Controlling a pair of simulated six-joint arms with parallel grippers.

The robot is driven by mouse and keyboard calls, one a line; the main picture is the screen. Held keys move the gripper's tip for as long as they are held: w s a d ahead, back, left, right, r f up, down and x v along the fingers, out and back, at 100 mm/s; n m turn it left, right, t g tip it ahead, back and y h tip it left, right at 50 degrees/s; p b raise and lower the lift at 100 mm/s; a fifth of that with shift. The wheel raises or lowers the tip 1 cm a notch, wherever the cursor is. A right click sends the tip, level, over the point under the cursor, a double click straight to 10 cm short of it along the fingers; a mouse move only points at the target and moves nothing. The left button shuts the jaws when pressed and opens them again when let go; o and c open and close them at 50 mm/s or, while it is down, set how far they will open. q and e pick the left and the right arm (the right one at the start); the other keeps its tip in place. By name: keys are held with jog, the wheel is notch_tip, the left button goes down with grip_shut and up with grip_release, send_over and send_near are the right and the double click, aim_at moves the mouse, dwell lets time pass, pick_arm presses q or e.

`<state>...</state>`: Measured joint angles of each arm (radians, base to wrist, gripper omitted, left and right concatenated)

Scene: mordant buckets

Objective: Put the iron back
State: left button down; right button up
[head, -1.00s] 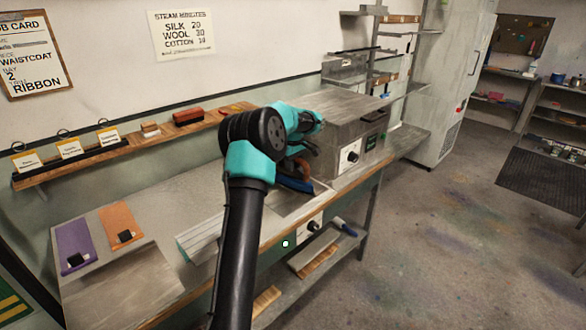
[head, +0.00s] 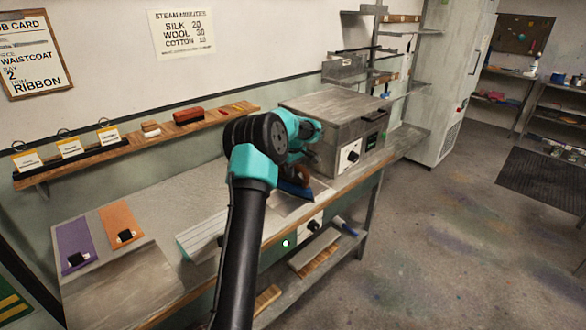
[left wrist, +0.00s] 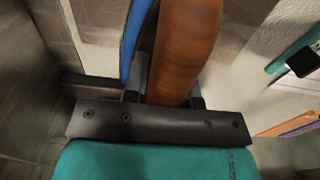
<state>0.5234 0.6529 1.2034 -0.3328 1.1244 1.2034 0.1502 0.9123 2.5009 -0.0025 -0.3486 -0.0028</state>
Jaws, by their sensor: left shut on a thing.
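The iron (head: 295,189) has a blue body and a brown wooden handle. It is at the bench's front edge, over or on a pale plate (head: 285,208); I cannot tell whether it touches the plate. My left gripper (head: 299,168) is shut on the handle. In the left wrist view the iron's wooden handle (left wrist: 185,45) runs between the fingers of the gripper (left wrist: 167,92), with the blue body beside it. My arm hides part of the bench and iron. My right gripper is not in view.
A grey metal box with a dial (head: 335,115) stands just behind and right of the iron. A pale ribbed board (head: 200,238) lies left of my arm. Purple (head: 75,245) and orange (head: 122,225) pieces lie farther left. A lower shelf (head: 270,285) runs below.

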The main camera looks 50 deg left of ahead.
pick_arm(q)
jog(key=c, duration=1.3)
grip_release()
jog(key=shift+f, duration=0.15)
jog(key=shift+c, duration=0.2)
jog(key=o, duration=0.4)
notch_tip(320, 180, up, 12)
jog(key=shift+r, duration=0.2)
